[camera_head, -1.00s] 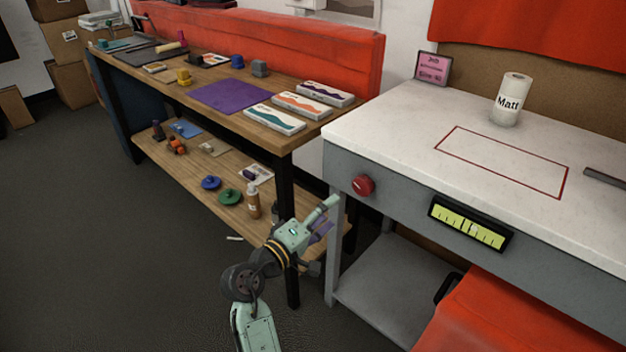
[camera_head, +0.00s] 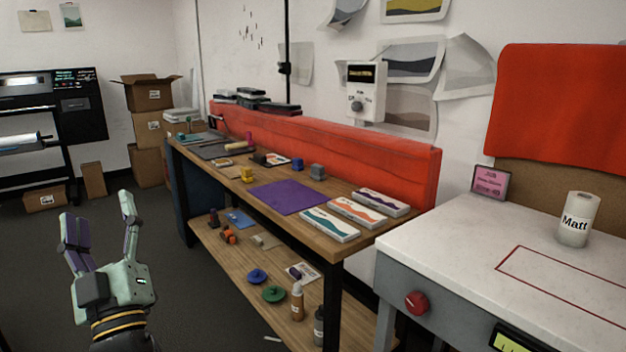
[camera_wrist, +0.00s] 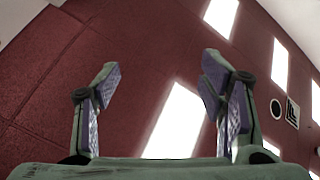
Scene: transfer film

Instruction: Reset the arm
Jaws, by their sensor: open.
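My gripper (camera_head: 99,232) is raised at the lower left of the head view, with its fingers pointing up. It is open and empty, and stands in front of bare floor to the left of the wooden workbench (camera_head: 232,262). In the wrist view my gripper (camera_wrist: 161,95) shows two spread fingers with purple pads and nothing between them. Behind them are a dark red ceiling and bright light panels (camera_wrist: 175,122).
The workbench holds a purple mat (camera_head: 288,197), several boxed films and small items. At right, a white-topped table (camera_head: 470,235) bears a "Matt" roll (camera_head: 577,220). Cardboard boxes (camera_head: 148,128) and a printer (camera_head: 45,125) stand at the back left.

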